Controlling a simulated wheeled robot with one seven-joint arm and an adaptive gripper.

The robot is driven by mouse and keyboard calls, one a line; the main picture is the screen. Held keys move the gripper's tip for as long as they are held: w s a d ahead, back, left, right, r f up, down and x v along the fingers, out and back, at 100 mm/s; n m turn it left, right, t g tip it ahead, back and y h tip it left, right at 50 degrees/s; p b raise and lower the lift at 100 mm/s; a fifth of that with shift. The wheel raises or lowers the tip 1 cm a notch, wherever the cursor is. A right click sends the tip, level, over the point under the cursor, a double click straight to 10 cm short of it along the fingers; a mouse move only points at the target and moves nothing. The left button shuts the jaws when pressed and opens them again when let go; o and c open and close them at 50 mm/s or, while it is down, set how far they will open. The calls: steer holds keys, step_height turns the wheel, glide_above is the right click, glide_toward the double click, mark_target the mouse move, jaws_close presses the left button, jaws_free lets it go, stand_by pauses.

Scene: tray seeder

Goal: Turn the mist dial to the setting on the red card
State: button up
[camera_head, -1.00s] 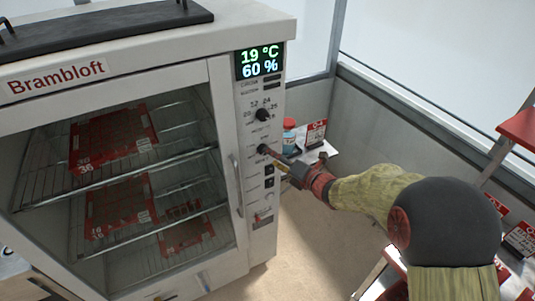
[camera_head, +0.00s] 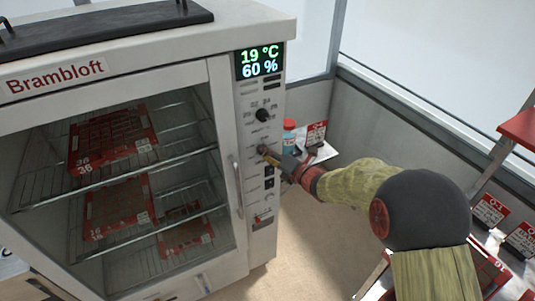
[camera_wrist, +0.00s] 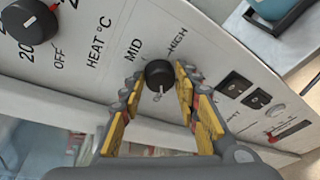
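The mist dial (camera_wrist: 160,74) is a small black round knob on the white cabinet's control panel (camera_head: 257,205), with MID and HIGH printed around it in the wrist view. A pale mark shows at its lower side; its exact setting is hard to read. My gripper (camera_wrist: 158,80) has its yellow-padded fingers on either side of the knob, with narrow gaps visible. In the head view, my gripper (camera_head: 268,154) is at the panel and covers much of the dial. Several red-and-white cards show, including one behind the cabinet (camera_head: 316,132); which gives the setting is unclear.
The larger heat dial (camera_wrist: 30,22) sits above the mist dial, with switches (camera_wrist: 247,92) below. The display (camera_head: 260,62) reads 19 °C and 60 %. The glass door's handle (camera_head: 237,185) is left of the panel. A blue, red-capped bottle (camera_head: 289,132) stands behind.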

steer(key=c, duration=0.6)
